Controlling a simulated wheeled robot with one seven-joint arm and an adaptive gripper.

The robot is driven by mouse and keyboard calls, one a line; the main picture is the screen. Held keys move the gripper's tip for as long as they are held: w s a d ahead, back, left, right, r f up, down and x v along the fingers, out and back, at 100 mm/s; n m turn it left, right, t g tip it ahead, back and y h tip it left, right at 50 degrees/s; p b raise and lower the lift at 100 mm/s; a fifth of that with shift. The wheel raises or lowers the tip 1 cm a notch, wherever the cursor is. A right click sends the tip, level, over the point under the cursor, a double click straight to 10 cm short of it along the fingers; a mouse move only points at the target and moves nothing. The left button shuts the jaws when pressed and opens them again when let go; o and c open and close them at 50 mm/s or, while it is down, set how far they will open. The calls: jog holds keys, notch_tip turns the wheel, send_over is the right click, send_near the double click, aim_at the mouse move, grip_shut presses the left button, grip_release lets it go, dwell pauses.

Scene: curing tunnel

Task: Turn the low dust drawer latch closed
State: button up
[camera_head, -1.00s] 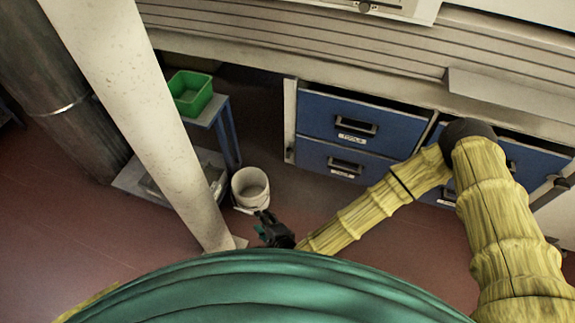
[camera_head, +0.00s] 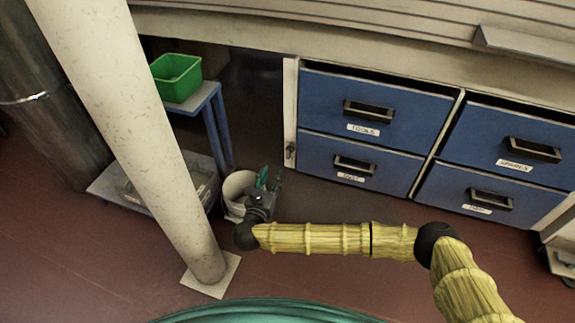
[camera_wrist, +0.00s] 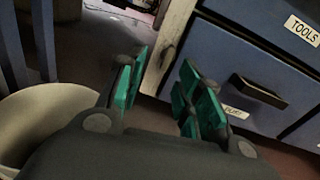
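The low drawer labelled DUST (camera_head: 355,163) is blue and sits under the TOOLS drawer (camera_head: 372,110); its front looks pushed in. A small dark latch (camera_head: 290,150) is on the pale post at this drawer's left edge. It also shows, blurred, in the wrist view (camera_wrist: 167,57); I cannot tell which way it is turned. My gripper (camera_head: 269,179) is in front of the post, below and left of the latch and apart from it. In the wrist view its green-padded fingers (camera_wrist: 163,90) are spread with nothing between them.
A white bucket (camera_head: 236,187) stands behind and left of my gripper. A blue stand (camera_head: 212,98) holds a green bin (camera_head: 178,80). A pale column (camera_head: 165,150) rises at the left. Red floor is clear in front of the drawers.

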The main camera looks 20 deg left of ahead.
aim_at(287, 154)
jog(key=shift+m+h, duration=0.6)
jog(key=shift+m, duration=0.2)
jog(key=w+b, duration=0.1)
jog(key=w, duration=0.2)
jog(key=w+d+b, duration=0.1)
jog(key=w+b, duration=0.1)
jog(key=w, duration=0.2)
jog(key=w+f+b, duration=0.1)
jog(key=w+b, duration=0.1)
jog(key=w, duration=0.1)
jog(key=shift+w+d+f, duration=0.1)
jog(key=shift+w+d, duration=0.2)
jog(key=shift+w, duration=0.75)
grip_shut()
